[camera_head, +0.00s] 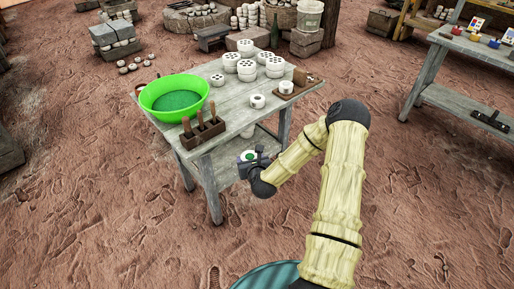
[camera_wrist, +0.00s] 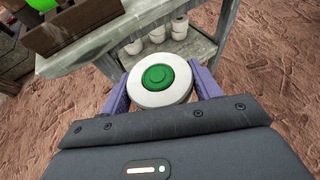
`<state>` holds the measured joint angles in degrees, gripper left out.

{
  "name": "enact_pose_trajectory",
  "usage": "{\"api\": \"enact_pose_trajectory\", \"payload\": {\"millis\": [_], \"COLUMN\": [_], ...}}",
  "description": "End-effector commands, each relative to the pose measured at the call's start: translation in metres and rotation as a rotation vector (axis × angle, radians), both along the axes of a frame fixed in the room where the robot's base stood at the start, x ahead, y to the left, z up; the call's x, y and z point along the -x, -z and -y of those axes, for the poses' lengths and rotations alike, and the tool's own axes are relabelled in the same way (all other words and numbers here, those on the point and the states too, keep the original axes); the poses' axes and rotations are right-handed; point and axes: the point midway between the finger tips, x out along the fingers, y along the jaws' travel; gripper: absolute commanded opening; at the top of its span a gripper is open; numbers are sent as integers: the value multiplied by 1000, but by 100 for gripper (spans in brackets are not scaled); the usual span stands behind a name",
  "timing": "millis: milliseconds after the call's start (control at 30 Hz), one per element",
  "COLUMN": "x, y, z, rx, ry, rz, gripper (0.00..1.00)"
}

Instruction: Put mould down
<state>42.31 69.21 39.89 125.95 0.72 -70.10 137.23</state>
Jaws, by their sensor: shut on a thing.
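The mould is a round white piece with a green centre (camera_wrist: 160,80). My gripper (camera_wrist: 160,92) is shut on it, with one purple finger on each side. In the head view the mould (camera_head: 248,156) shows in my gripper (camera_head: 250,160), in front of the grey wooden table's near right side. In the wrist view the table's edge lies just beyond the mould, and the mould appears apart from the tabletop. The far ends of the fingers are partly hidden by the mould.
The table (camera_head: 226,131) bears a green basin (camera_head: 175,96), a wooden tool holder (camera_head: 202,130), stacked white pieces (camera_head: 246,69), a single white piece (camera_head: 257,100) and a small board (camera_head: 300,88). White pieces (camera_wrist: 157,35) stand on its lower shelf. Its front right top has free room.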

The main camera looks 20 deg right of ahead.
Motion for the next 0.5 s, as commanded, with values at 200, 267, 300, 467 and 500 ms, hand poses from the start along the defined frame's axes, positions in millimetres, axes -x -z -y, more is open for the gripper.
{"api": "enact_pose_trajectory", "payload": {"millis": [200,267,300,467,500], "x": [25,35,43,71,77], "y": [20,22,21,15,13], "z": [-36,-45,-50,-64,-66], "rx": [-9,-10,-10,-13,-14], "ry": [-62,-77,-84,-104,-106], "rz": [-2,1,2,9,10], "gripper": [33,33,33,33,33]}}
